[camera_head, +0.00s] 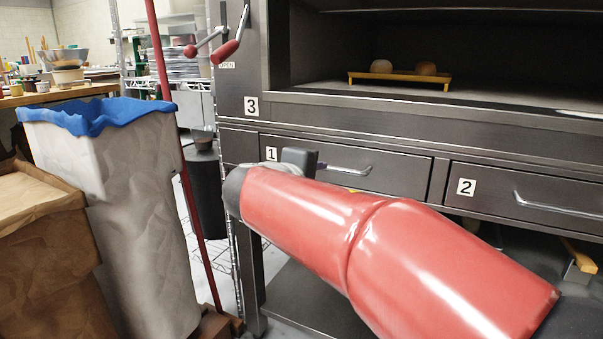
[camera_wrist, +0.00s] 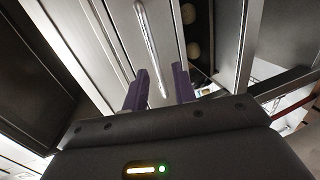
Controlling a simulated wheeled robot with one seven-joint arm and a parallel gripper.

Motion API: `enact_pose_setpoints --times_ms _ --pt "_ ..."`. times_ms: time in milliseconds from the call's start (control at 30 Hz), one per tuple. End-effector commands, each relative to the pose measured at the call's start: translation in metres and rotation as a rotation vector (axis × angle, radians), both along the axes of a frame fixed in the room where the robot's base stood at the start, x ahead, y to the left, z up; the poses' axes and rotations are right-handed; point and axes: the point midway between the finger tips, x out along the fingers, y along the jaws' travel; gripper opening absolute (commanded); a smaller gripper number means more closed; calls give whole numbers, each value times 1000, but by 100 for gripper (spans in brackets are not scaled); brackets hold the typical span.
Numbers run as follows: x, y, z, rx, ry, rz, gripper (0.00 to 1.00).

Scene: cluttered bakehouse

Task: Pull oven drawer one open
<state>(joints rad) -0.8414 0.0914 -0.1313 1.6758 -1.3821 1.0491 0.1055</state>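Oven drawer one (camera_head: 395,170) is a grey metal front marked 1, under the oven mouth, and it looks shut. Its bright bar handle (camera_head: 352,170) shows to the right of my gripper (camera_head: 314,166) in the head view. My red arm hides most of the gripper there. In the wrist view, my gripper (camera_wrist: 161,70) has its two purple fingers apart. The near end of the handle (camera_wrist: 150,45) shows in the gap between them, with no finger seen pressing on it. I cannot tell how deep the handle sits between the fingers.
Drawer two (camera_head: 480,190) is to the right, its handle (camera_head: 555,206) free. A yellow rack (camera_head: 400,77) with round loaves stands in the oven above. A blue-lined bin (camera_head: 125,200), a brown sack (camera_head: 40,260) and a red pole (camera_head: 190,215) stand at left.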

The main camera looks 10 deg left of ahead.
Motion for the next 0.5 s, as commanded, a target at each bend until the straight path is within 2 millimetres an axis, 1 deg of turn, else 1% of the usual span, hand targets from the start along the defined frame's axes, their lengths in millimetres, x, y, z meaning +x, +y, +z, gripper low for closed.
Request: enact_pose_setpoints --times_ms 33,133,267,500 --pt "2 11 1 -20 -19 16 27" --pt "8 16 4 -37 -36 25 27" --pt "24 10 1 -38 -36 23 27" --pt "59 -4 -7 -38 -34 23 27"
